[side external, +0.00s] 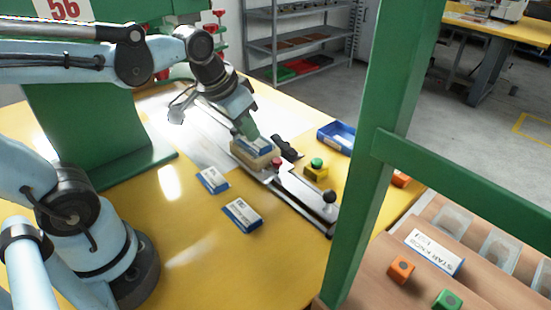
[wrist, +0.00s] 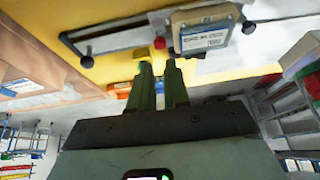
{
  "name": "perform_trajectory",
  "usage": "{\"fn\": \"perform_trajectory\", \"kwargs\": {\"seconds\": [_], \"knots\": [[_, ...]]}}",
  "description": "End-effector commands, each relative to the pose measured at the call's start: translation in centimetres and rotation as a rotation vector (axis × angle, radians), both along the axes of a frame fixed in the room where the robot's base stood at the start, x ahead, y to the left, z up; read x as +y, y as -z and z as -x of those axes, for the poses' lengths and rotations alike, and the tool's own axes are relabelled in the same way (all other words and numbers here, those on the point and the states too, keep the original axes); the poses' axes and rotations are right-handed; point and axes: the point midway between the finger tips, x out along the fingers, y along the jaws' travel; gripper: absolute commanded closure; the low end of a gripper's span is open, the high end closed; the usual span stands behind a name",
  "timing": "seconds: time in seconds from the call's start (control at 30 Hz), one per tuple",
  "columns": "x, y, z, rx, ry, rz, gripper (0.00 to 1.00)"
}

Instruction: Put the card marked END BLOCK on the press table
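A white card with a blue edge lies on a tan block (side external: 243,154) on the metal rail. In the wrist view the card (wrist: 206,38) carries dark lettering that looks like END BLOCK, though it is blurred. My gripper (side external: 249,133) is just above this card in the side view, and its green fingers hide part of it. In the wrist view the gripper (wrist: 159,66) has a narrow gap between its fingertips with nothing held there. The yellow table (side external: 185,235) stands beneath the rail, in front of the green press marked 56 (side external: 63,8).
Two other blue-edged cards lie on the yellow table, a smaller one (side external: 213,180) and a nearer one (side external: 242,215). A yellow button box (side external: 316,171) and a blue tray (side external: 337,136) are beyond the rail. A green post (side external: 380,150) stands at right. The front table area is clear.

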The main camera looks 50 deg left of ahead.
Motion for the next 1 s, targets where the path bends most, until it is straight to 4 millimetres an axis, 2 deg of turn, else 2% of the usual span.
{"fn": "perform_trajectory", "kwargs": {"seconds": [0.03, 0.23, 0.5, 0.87, 1.0], "knots": [[0.4, -0.2, -1.0, 0.038, -0.004, -0.002, 0.84], [1.7, 0.0, -3.9, 0.193, -0.004, -0.002, 0.84], [3.4, 1.7, -7.2, 0.374, -0.003, 0.01, 0.84], [4.0, 3.2, -8.2, 0.441, 0.0, 0.017, 0.84], [4.0, 4.7, -8.1, 0.439, 0.0, 0.017, 0.84]]}}
